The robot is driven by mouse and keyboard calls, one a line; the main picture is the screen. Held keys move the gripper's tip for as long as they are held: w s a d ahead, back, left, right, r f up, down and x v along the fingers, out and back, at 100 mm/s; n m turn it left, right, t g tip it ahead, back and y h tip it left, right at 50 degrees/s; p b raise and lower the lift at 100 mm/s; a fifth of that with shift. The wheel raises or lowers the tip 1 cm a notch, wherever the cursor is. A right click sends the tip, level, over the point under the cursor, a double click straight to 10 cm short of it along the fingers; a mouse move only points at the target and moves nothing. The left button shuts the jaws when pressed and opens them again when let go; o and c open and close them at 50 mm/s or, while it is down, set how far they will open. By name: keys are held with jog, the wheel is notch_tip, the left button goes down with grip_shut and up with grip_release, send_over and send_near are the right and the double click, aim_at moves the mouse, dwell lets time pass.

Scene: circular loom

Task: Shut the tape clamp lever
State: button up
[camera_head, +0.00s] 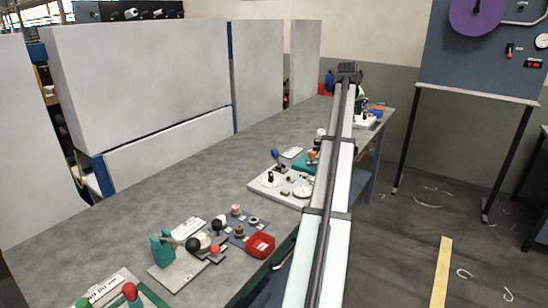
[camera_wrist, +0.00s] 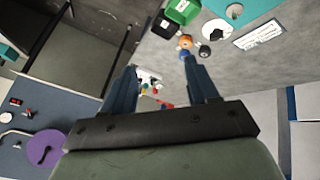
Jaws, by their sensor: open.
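Several lever-like parts stand on the bench in the head view, and I cannot tell for certain which is the tape clamp lever. One candidate is a teal bracket (camera_head: 162,249) with a metal arm and a black ball knob (camera_head: 192,244) on a grey plate, with a small red knob (camera_head: 215,249) beside it. Another is a blue-knobbed upright lever (camera_head: 275,156) on a white plate farther back. My gripper (camera_wrist: 163,78) is open in the wrist view, with nothing between its blue fingers. It is apart from these candidates; the head view does not show its fingers clearly.
A red bin (camera_head: 261,244) and small spools (camera_head: 239,228) stand by the nearer plate. Red and green knobs (camera_head: 130,291) are at the near left. White panels (camera_head: 140,75) line the bench's left. The wrist view shows a green box (camera_wrist: 183,10) and a label card (camera_wrist: 260,36).

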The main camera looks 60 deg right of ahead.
aim_at(275, 153)
jog(key=w+a+f+n+t+y, duration=0.2)
jog(key=w+a+f+n+y, duration=0.15)
jog(key=w+a, duration=0.55)
jog(key=w+a+f+n+t+y, duration=0.2)
jog(key=w+a+f+n, duration=0.4)
jog(key=w, duration=0.6)
jog(key=shift+m+h, duration=0.25)
jog(key=shift+m, duration=0.4)
jog(key=x, duration=0.8)
jog(key=a+x, duration=0.1)
jog(key=x, duration=0.3)
jog(key=shift+w+f, duration=0.1)
grip_shut()
